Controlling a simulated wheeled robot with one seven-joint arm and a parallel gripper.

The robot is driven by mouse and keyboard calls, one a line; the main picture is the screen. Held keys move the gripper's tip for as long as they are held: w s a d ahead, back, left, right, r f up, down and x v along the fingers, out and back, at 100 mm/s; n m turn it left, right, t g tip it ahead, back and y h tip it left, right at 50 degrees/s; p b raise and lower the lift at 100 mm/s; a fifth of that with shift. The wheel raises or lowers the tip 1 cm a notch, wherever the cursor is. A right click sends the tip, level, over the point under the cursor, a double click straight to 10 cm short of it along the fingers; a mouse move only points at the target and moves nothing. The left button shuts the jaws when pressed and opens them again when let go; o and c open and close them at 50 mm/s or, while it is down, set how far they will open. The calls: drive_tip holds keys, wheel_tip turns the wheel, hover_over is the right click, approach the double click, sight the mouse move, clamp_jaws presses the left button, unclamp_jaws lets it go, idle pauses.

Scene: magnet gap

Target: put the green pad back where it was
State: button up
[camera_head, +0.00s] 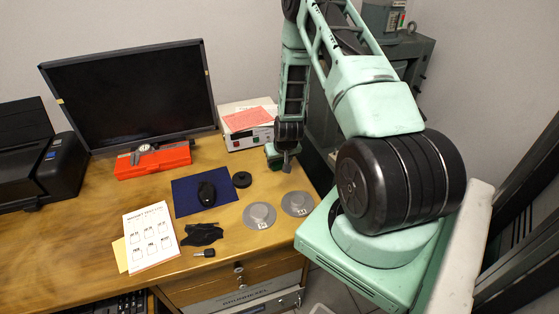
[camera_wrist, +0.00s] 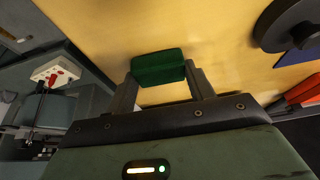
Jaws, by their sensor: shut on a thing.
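The green pad (camera_wrist: 158,66) is a small dark green block, seen in the wrist view. My gripper (camera_wrist: 160,78) is shut on it, with one finger at each end of the pad. Bare wood of the desk shows behind the pad; I cannot tell how far above the desk it is. In the head view my gripper (camera_head: 285,164) is at the right rear part of the desk, in front of the white device, and the pad cannot be made out clearly there. Two grey discs with labels, a left one (camera_head: 259,215) and a right one (camera_head: 297,203), lie on the desk in front of it.
A black disc (camera_head: 242,179) lies beside the blue mat (camera_head: 186,204) with a mouse (camera_head: 207,193). A white device (camera_head: 242,137) with a red sheet, a red case (camera_head: 153,164) and a monitor (camera_head: 130,95) stand behind. A printed card (camera_head: 151,239) and black cloth (camera_head: 202,234) lie in front.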

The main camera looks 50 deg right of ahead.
drive_tip(key=shift+f, duration=0.15)
drive_tip(key=o, duration=0.9)
